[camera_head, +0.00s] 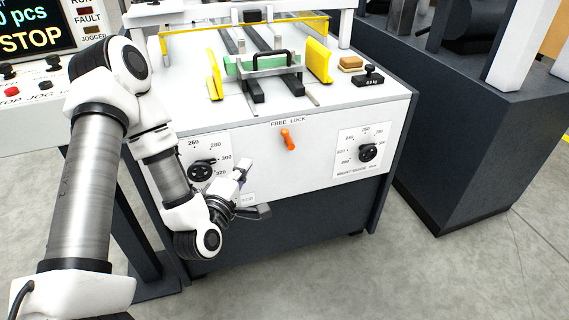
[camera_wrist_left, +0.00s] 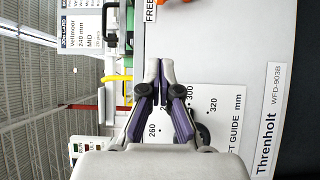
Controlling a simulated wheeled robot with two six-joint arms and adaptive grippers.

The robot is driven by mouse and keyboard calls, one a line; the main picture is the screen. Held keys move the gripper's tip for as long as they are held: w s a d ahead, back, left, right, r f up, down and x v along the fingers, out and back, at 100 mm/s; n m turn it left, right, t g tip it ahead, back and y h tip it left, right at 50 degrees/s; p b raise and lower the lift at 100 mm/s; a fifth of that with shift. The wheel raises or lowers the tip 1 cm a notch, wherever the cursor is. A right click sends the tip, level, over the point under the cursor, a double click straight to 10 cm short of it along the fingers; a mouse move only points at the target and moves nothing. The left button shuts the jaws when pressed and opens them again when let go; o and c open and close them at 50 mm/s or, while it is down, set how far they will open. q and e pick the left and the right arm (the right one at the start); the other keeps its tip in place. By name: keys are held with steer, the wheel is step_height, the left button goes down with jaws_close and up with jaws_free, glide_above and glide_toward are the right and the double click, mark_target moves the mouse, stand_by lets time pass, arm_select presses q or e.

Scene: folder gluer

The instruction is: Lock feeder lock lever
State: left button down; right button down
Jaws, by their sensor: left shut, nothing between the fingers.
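The orange feeder lock lever (camera_head: 288,140) is on the white front panel of the feeder, just under the printed words FREE and LOCK. It slants a little, its lower end toward the right. My left gripper (camera_head: 243,168) is left of and below the lever, in front of the panel between the left dial and the lever, apart from the lever. In the left wrist view its fingers (camera_wrist_left: 161,68) are together with nothing between them. My right gripper is out of view.
The left guide dial (camera_head: 203,169) is close beside my left gripper. The right guide dial (camera_head: 368,152) is farther right. Above are the feeder top with yellow guides (camera_head: 318,61), a sponge-like block (camera_head: 350,63) and a black weight (camera_head: 369,76). The panel around the lever is clear.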

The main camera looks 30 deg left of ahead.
mark_target(287, 138)
arm_select(q)
steer(key=w+b, duration=0.1)
steer(key=w, duration=1.2)
steer(key=shift+w, duration=0.1)
steer(key=shift+a, duration=0.15)
steer(key=shift+r, duration=0.15)
steer(key=shift+w+r+m+p, duration=0.15)
steer(key=shift+m+p, duration=0.15)
steer(key=shift+p, duration=0.15)
